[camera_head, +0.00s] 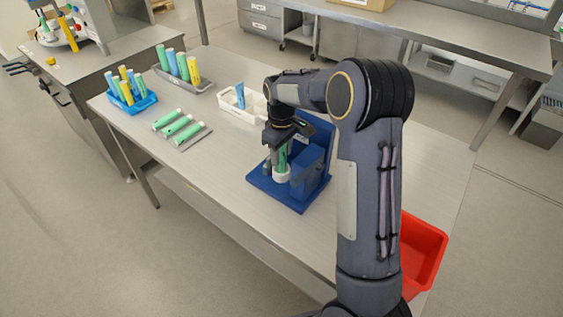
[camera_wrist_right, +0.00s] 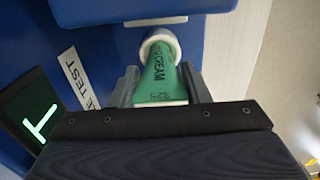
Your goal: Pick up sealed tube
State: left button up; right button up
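A green tube (camera_wrist_right: 165,78) with the word CREAM on it stands with its lower end in a white ring holder (camera_wrist_right: 160,42) on a blue machine (camera_head: 309,176). The tube also shows in the head view (camera_head: 282,158), partly hidden by my gripper. My right gripper (camera_wrist_right: 160,85) points down over it, one finger on each side of its wide flat end. Narrow gaps show beside the tube body near the fingertips; whether the fingers touch the flat end I cannot tell. My left gripper is not in view.
On the metal table lie several green tubes (camera_head: 179,128) on a flat plate. A blue rack (camera_head: 143,104), a grey tray (camera_head: 202,87) and a white tray (camera_head: 229,102) hold upright tubes. A red bin (camera_head: 424,252) is at the right, behind my arm. The table's front left is clear.

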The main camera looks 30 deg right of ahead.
jog(key=shift+c, duration=1)
jog(key=shift+r, duration=0.55)
notch_tip(320, 180, up, 2)
jog(key=shift+r, duration=0.1)
jog(key=s+a+r, duration=0.5)
jog(key=r, duration=0.2)
jog(key=s+a+r+p, duration=0.1)
jog(key=s+a+r, duration=0.3)
jog(key=r, duration=0.3)
jog(key=shift+s+a+r, duration=0.35)
jog(key=shift+s+a, duration=0.05)
jog(key=shift+s, duration=0.1)
